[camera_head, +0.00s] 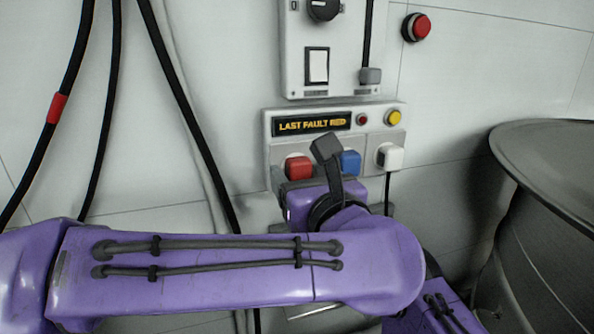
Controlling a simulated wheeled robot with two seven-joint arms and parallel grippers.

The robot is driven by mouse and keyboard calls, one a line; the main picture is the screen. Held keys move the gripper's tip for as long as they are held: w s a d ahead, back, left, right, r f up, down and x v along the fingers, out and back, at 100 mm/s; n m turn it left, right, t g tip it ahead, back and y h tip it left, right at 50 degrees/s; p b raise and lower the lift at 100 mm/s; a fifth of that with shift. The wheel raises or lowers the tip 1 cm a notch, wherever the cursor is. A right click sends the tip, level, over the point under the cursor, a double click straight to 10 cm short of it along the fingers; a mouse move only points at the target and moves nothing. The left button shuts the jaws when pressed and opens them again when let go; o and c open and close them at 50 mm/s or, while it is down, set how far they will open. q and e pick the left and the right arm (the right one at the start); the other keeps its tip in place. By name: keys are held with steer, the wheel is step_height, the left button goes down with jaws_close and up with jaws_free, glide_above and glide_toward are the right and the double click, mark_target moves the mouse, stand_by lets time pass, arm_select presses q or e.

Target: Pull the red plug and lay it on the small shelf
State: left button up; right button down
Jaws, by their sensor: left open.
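The red plug (299,167) sits in the left socket of the grey fault panel (270,127) on the wall. My left gripper (310,182) is at the panel, just below and to the right of the red plug. It is open, but its fingers are mostly hidden by my own wrist, so I cannot tell whether they touch the plug. A grey ledge (262,208) shows under the panel, largely covered by my arm; it may be the small shelf. My right gripper is not in view.
A blue plug (350,162) and a white plug (391,156) with a cable sit right of the red one. A switch box (296,60) hangs above. Black cables (108,100) run down the left wall. A large metal drum (540,240) stands at right.

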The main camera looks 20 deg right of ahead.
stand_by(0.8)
arm_select(q)
jaws_close()
steer(key=shift+s, duration=0.1)
steer(key=shift+s, duration=0.15)
steer(key=shift+s+d+b, duration=0.1)
steer(key=shift+s+b, duration=0.7)
steer(key=shift+s, duration=2)
